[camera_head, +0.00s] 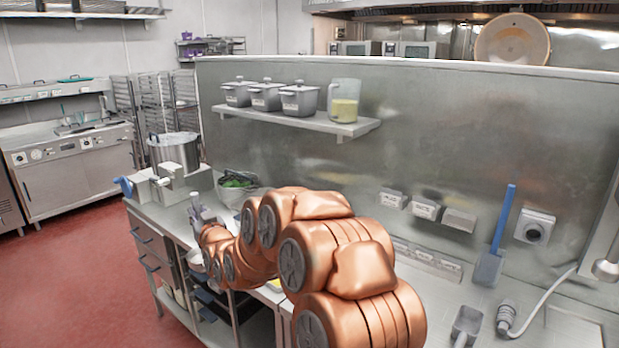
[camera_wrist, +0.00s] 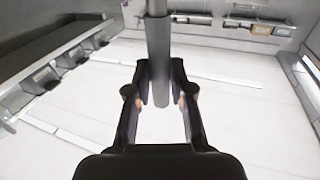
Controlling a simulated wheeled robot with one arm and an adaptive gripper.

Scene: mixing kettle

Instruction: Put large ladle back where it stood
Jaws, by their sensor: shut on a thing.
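In the wrist view, a grey round rod (camera_wrist: 158,45), which I take for the handle of the large ladle, runs from the top edge down between my fingers. My gripper (camera_wrist: 160,85) is shut on it near its lower visible end. The ladle's bowl is out of the wrist view. In the head view my copper-coloured arm reaches away over the counter, and my gripper (camera_head: 200,216) is small and partly hidden at its far end. I cannot make out the ladle's bowl there.
A steel pot (camera_head: 174,153) stands at the far end of the counter (camera_head: 545,300). A bowl of greens (camera_head: 238,190) is near my gripper. A wall shelf (camera_head: 300,121) holds lidded pots and a jug (camera_head: 344,102). A blue-handled scraper (camera_head: 490,262) leans at the right.

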